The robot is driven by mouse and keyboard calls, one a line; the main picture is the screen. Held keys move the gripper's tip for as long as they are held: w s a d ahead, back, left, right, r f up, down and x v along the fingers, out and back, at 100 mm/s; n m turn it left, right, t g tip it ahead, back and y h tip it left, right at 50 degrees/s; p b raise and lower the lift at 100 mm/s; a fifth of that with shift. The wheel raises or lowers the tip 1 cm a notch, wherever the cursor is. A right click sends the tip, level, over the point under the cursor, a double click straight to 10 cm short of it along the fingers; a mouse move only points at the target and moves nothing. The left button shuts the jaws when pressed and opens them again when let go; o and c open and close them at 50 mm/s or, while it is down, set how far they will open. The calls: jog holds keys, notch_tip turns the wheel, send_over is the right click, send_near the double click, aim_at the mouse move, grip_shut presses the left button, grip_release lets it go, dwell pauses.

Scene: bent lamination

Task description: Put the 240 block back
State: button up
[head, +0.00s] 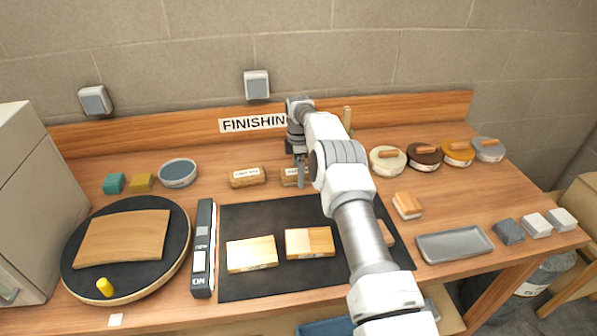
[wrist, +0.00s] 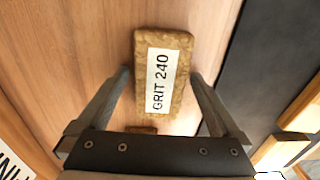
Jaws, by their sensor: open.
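The 240 block is a brown, rough-sided block with a white label reading GRIT 240. In the wrist view the 240 block (wrist: 179,52) lies on the bare wood tabletop, label up. My gripper (wrist: 160,80) is open, with one finger on each side of the block and visible gaps between. I cannot tell how far the fingertips are above the wood. In the head view my gripper (head: 298,180) hangs over the back of the bench, at a brown labelled block (head: 289,177) partly hidden by the gripper.
Another brown labelled block (head: 247,178) lies to the left. A black mat (head: 235,215) in front bears several pale wooden blocks. A round turntable (head: 178,260) is at left. A grey tray (head: 455,245) and several round-based handled tools (head: 423,160) are at right.

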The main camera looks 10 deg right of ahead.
jog(key=s+a+r+m+t, duration=0.1)
jog(key=s+r+m, duration=0.1)
jog(key=r, duration=1.1)
jog(key=s+r+m, duration=0.2)
jog(key=s+r, duration=0.1)
jog(key=r, duration=1.1)
jog(key=s+r+m+t, duration=0.2)
jog(key=s+r+m, duration=0.2)
jog(key=s+r, duration=0.6)
jog(key=s+r+m+t, duration=0.1)
jog(key=s+m, duration=0.3)
jog(key=s, duration=1.2)
jog(key=s+f+m, duration=0.3)
jog(key=s, duration=0.5)
jog(key=s+d+f+m+t, duration=0.1)
jog(key=s+f+m, duration=0.2)
jog(key=s, duration=0.4)
jog(key=shift+s+f+t+p, duration=0.3)
jog(key=shift+s+f, duration=0.05)
jog(key=shift+f, duration=0.45)
